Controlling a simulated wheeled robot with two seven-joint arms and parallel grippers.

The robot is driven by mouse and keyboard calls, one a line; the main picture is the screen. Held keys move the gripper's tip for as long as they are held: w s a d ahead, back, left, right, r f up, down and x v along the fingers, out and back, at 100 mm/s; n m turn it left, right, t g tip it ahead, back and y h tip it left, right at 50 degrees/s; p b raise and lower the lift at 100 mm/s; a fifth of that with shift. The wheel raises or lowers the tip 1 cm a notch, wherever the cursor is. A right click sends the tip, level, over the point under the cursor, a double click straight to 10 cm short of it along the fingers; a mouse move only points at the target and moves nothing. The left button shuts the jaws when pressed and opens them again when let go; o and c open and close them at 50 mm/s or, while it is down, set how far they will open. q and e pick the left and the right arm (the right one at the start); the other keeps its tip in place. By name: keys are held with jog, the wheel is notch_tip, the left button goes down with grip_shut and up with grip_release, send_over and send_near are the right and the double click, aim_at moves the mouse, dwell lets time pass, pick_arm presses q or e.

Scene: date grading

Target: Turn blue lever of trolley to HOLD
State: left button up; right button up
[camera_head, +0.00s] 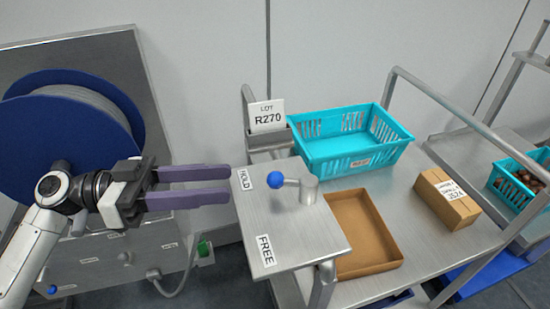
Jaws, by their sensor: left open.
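The trolley's lever has a blue ball knob (275,180) on a short arm from a grey round pivot (309,190), on a metal plate (305,235). The arm points left in the picture, toward the HOLD label (244,180) at the plate's left edge. The FREE label (265,250) lies nearer the front. My left gripper (230,184) is open and empty, its purple fingers pointing right. Its tips are at the plate's left edge beside HOLD, apart from the knob; their height above the plate is hard to tell. My right gripper is not in view.
A teal basket (350,150) and an open cardboard tray (360,235) sit on the trolley behind and right of the plate. A labelled box (446,198) stands farther right. A LOT R270 card (267,116) stands behind the plate. A large blue reel (62,135) is at left.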

aim_at(275, 178)
pick_arm(q)
jog(key=d+p, duration=0.1)
jog(key=d, duration=0.2)
jog(key=d+p, duration=0.1)
jog(key=d, duration=0.2)
jog(key=d+p, duration=0.1)
jog(key=d, duration=0.2)
jog(key=shift+w+r, duration=0.3)
jog(key=shift+w, duration=0.05)
jog(key=shift+w+d+f, duration=0.1)
jog(key=shift+d+f, duration=0.05)
jog(key=shift+d, duration=0.45)
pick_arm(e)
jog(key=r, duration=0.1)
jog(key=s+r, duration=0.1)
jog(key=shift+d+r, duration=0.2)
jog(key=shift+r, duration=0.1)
